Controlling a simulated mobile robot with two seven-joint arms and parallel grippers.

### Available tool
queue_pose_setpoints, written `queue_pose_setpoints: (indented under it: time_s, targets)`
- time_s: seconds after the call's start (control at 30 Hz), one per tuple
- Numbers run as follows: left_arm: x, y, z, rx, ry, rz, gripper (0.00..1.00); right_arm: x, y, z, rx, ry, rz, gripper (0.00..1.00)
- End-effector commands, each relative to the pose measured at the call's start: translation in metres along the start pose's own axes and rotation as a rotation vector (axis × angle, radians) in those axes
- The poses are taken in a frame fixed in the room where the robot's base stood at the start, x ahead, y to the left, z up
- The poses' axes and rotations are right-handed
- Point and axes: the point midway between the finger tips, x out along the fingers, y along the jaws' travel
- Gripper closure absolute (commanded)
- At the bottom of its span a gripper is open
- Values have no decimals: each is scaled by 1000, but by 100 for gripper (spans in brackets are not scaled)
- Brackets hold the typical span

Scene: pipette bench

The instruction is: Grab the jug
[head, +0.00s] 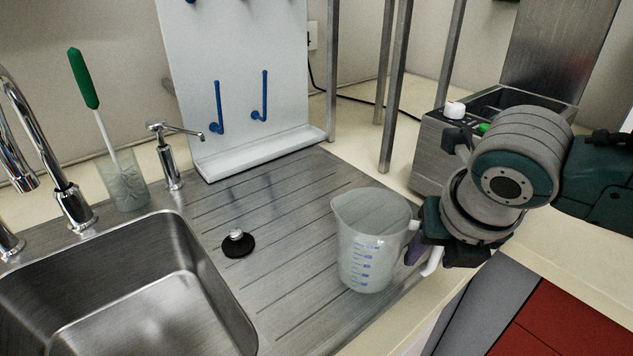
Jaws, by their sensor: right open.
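The jug (366,245) is a clear, upright measuring jug with blue markings. It stands on the ribbed steel drainboard in the head view, right of the middle. My left gripper is not in view.
A steel sink (135,290) with taps is at the left. A black plug (238,244) lies on the drainboard (275,215). A cup (122,182) holds a green-handled brush (84,80). A white peg board (240,70) stands behind, and a metal box (433,150) stands behind my right arm.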

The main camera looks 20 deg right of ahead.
Motion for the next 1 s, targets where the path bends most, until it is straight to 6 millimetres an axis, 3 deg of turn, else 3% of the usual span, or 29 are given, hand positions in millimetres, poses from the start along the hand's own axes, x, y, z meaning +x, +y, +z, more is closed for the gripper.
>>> queue_pose_setpoints:
  time_s: [0.13, 0.43, 0.87, 1.0]
  targets:
    - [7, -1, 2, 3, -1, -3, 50, 19, 0, -1, 1, 0, 1, 49]
    - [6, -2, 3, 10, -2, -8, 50, 21, 0, 0, 0, -1, 1, 50]
    - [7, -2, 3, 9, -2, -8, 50, 21, 0, 0, 0, -1, 1, 98]
    - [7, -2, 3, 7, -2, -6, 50, 21, 0, 0, 0, -1, 1, 100]
